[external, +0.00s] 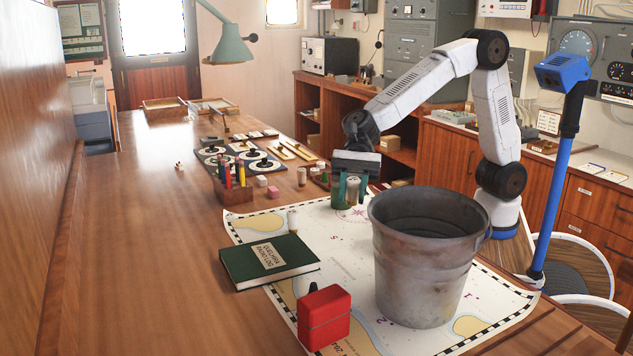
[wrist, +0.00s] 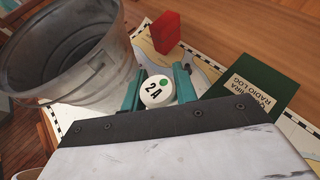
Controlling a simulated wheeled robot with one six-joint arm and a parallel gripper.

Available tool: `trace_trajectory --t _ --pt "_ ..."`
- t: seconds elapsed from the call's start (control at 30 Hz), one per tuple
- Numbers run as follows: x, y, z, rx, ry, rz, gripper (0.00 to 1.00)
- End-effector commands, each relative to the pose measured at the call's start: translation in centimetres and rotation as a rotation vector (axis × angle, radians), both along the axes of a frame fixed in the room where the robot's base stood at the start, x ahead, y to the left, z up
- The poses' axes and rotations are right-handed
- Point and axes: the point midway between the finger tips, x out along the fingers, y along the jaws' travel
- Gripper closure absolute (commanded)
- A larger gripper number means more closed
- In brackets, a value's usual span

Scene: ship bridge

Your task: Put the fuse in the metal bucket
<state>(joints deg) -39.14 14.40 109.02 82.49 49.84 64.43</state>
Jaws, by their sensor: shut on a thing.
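The fuse (wrist: 154,95) has a round white end marked "2A" with a green dot. My gripper (wrist: 157,82) is shut on it, one teal finger on each side. In the external view my gripper (external: 348,196) points down over the chart, with the pale fuse (external: 352,187) between its fingers. I cannot tell whether the fuse touches the chart. The metal bucket (external: 425,268) is grey, worn and upright on the chart, to the right of my gripper and nearer the camera. In the wrist view the bucket (wrist: 62,85) is at the left, its mouth open.
A wooden pencil holder (external: 234,192) is further left. The table's left side is clear.

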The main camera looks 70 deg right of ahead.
Motion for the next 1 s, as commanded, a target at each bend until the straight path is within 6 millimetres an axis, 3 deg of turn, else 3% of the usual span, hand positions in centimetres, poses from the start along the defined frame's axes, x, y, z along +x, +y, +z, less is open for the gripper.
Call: trace_trajectory --t 0.03,0.2,0.47,0.63,1.0 --pt "-0.1 0.1 2.7 -0.014 -0.031 0.003 0.94" --pt "-0.1 0.1 9.0 -0.097 -0.101 0.002 0.94" --pt "-0.1 0.1 14.7 -0.187 -0.175 0.001 0.94" --pt "0.0 0.1 17.2 -0.23 -0.209 0.0 0.94" --pt "-6.0 3.9 16.1 -0.389 -0.53 0.422 0.94"
